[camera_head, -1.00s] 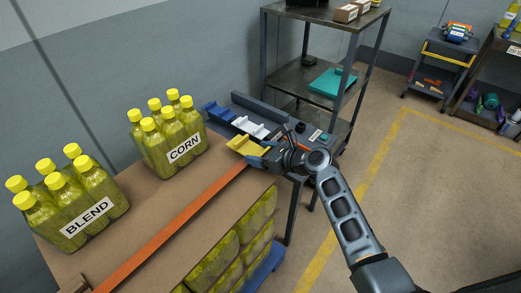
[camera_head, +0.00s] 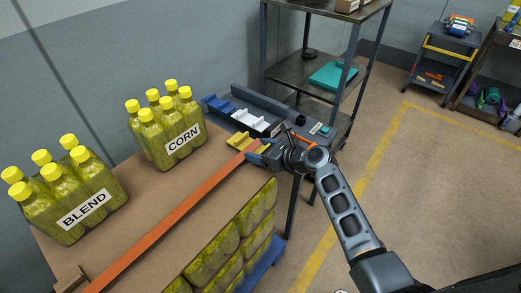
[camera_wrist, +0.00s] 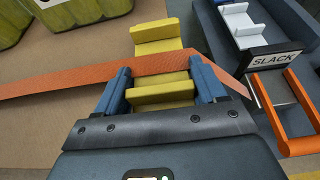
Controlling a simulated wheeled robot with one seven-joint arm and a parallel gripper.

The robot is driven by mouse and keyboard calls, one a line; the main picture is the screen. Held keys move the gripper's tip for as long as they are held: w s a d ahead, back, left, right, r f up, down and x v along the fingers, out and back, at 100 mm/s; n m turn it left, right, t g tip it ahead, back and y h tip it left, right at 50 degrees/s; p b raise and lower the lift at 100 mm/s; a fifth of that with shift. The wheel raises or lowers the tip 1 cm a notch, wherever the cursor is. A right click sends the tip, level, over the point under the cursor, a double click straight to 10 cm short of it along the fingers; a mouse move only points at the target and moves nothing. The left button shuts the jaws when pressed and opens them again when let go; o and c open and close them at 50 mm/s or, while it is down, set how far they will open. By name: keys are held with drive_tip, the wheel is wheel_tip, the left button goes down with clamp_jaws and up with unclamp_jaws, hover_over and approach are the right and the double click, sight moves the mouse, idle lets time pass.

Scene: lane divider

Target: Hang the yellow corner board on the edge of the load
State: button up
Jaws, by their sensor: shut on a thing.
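The yellow corner board (camera_head: 239,141) is at the far right end of the load's brown top (camera_head: 165,195). In the wrist view the yellow corner board (camera_wrist: 157,37) shows on both sides of an orange strap (camera_wrist: 60,83), which crosses over its middle. My gripper (camera_head: 268,152) is shut on the near part of the board; its two blue fingers (camera_wrist: 160,92) stand on either side of it. The orange strap (camera_head: 170,222) runs along the load's top near its front edge. Whether the board rests on the edge is hidden by the strap and gripper.
Bottle packs marked CORN (camera_head: 165,128) and BLEND (camera_head: 68,195) stand on the load. Behind it, a bench holds a blue corner board (camera_head: 217,104), a white one (camera_head: 250,120) and, in the wrist view, a SLACK sign (camera_wrist: 272,60). A shelf rack (camera_head: 310,70) stands behind.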

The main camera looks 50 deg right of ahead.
drive_tip(key=shift+f, duration=0.1)
drive_tip(key=o, duration=1.1)
drive_tip(key=shift+v, duration=3.9)
drive_tip(key=shift+s, duration=0.1)
